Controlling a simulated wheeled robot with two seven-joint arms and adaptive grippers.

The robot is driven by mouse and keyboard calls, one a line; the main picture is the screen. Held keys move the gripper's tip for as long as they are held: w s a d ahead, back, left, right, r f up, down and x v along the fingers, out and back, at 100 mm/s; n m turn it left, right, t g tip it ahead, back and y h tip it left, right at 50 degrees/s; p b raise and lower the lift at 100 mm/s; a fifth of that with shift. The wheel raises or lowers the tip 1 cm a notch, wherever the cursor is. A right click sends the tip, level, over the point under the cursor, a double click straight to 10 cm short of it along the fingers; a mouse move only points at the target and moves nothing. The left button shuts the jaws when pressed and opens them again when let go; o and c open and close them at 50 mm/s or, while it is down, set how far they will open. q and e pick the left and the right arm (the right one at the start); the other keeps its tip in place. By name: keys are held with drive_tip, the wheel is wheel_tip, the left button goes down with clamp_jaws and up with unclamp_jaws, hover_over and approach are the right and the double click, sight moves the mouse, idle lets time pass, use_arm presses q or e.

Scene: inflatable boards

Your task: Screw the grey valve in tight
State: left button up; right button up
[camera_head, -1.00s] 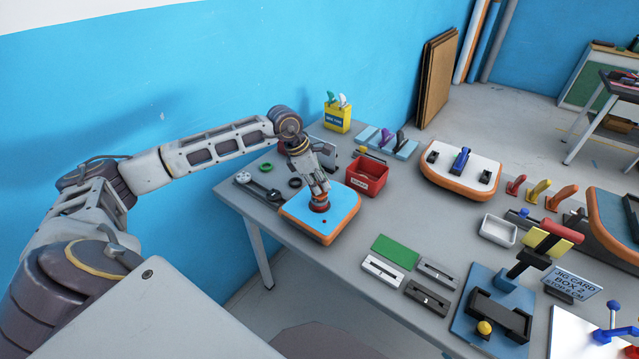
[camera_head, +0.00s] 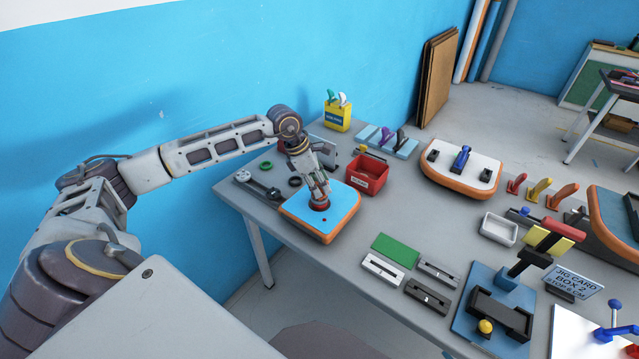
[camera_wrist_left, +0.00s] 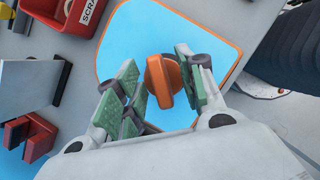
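The valve between my left fingers is orange in the left wrist view (camera_wrist_left: 160,80), a round cap with a raised grip bar. It stands on the blue panel of an orange-edged white board (camera_head: 338,222). No valve that is clearly grey shows. My left gripper (camera_head: 319,197) points down over the valve from above. In the wrist view, its green-padded fingers (camera_wrist_left: 160,84) stand apart on either side of the cap, with a gap visible at the left; contact at the right is unclear. In the head view the fingers mostly hide the valve. My right gripper is not in view.
A red bin (camera_head: 366,175) stands close behind the board. A grey tool with dark ends (camera_head: 258,187) and a dark ring (camera_head: 295,182) lie to its left. A green card (camera_head: 395,248) and slotted blocks (camera_head: 383,270) lie to the front right.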

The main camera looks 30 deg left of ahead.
use_arm(q)
drive_tip(key=v, duration=1.2)
drive_tip(key=shift+f, duration=0.1)
idle(0.7)
